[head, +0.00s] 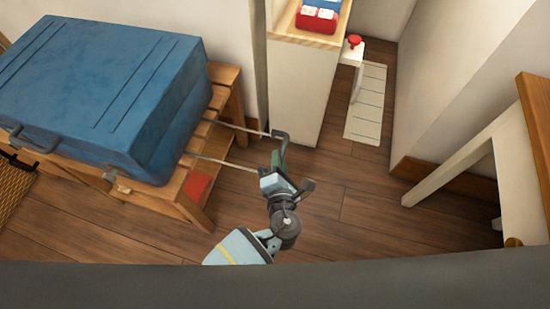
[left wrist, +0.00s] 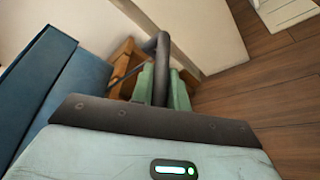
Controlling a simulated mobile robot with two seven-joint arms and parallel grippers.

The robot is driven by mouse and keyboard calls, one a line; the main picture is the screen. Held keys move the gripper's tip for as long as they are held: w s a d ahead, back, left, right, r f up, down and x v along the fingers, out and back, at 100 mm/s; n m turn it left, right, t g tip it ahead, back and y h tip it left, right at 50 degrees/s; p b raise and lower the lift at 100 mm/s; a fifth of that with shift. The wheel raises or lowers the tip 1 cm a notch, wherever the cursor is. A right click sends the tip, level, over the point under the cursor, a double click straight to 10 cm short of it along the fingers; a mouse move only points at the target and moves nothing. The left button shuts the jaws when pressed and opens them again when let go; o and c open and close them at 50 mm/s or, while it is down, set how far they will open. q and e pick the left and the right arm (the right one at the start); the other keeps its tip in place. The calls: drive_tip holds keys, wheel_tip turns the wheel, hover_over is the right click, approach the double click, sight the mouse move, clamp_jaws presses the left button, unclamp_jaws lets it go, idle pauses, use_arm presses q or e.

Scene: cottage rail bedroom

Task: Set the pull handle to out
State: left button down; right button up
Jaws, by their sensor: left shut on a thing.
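A large blue suitcase (head: 100,90) lies flat on a wooden slatted bench. Two thin metal rods run out from its right side to a dark pull handle (head: 281,137), which stands well clear of the case. My left gripper (head: 277,162) is shut on the handle's grip bar, out over the floor, and hides its middle part. In the left wrist view, the dark handle (left wrist: 162,68) passes between the green fingers, and the suitcase (left wrist: 50,75) shows at the left. My right gripper is not in view.
A white cabinet (head: 297,90) stands behind the handle. A pale rug (head: 367,105) lies farther back, and a white-and-wood desk (head: 490,150) stands at the right. The floor between is clear.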

use_arm(q)
drive_tip(key=shift+s+d, duration=0.15)
drive_tip(key=shift+d, duration=0.1)
drive_tip(key=c, duration=1.4)
unclamp_jaws()
drive_tip(key=shift+o, duration=0.2)
drive_tip(key=shift+s+r, duration=0.1)
drive_tip(key=shift+s, duration=0.2)
drive_tip(key=p+v, duration=0.2)
drive_tip(key=v, duration=0.5)
